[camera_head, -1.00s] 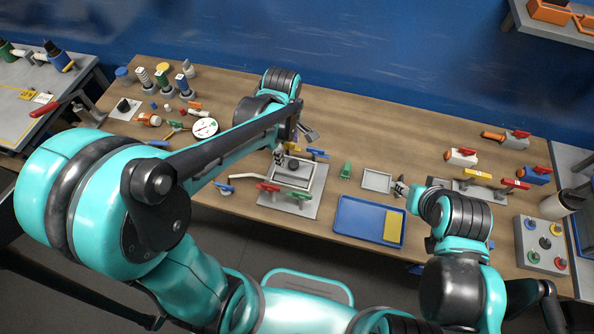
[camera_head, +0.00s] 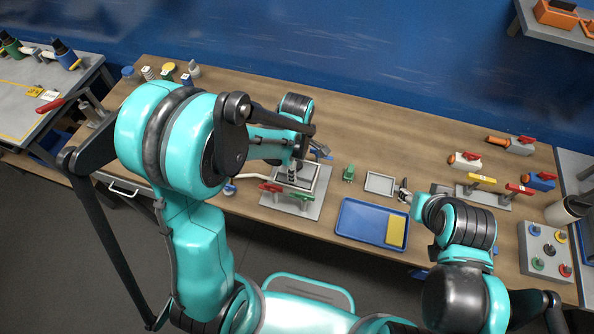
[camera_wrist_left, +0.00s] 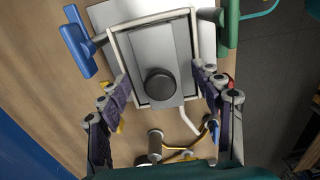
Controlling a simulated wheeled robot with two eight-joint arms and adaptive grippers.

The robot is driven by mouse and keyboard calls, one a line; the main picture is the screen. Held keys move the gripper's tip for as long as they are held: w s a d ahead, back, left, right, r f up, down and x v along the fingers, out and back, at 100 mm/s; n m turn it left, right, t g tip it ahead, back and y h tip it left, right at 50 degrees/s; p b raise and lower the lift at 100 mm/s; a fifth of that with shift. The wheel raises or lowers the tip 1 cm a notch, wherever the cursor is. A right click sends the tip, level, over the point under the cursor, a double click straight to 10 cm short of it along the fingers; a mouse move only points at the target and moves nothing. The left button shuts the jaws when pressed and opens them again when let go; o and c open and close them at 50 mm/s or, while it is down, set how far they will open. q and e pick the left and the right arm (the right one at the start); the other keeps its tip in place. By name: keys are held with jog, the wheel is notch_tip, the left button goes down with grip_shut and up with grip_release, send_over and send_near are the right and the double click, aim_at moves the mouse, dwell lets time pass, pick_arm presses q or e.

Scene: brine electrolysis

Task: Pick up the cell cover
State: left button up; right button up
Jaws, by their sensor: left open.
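The cell cover (camera_wrist_left: 172,52) is a grey plate with a round black knob (camera_wrist_left: 160,86), seen in the left wrist view within a pale rectangular frame (camera_wrist_left: 198,42). My left gripper (camera_wrist_left: 158,88) is open, with one finger on each side of the cover and the knob between them. I cannot tell whether the fingers touch it. In the head view my left gripper (camera_head: 294,170) is over the cell on its grey base plate (camera_head: 309,207), and it hides much of the cover. My right gripper (camera_head: 404,193) is beside a small grey tray (camera_head: 380,183); its jaws are too small to read.
Red (camera_head: 270,187) and green (camera_head: 301,196) handles stand at the cell's near side. A blue handle (camera_wrist_left: 78,46) is beside the frame. A blue tray (camera_head: 360,221) with a yellow block (camera_head: 396,232) lies to the right. A green piece (camera_head: 348,173) stands between cell and grey tray.

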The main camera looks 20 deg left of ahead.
pick_arm(q)
jog(key=c, duration=1.4)
jog(key=shift+r, duration=0.1)
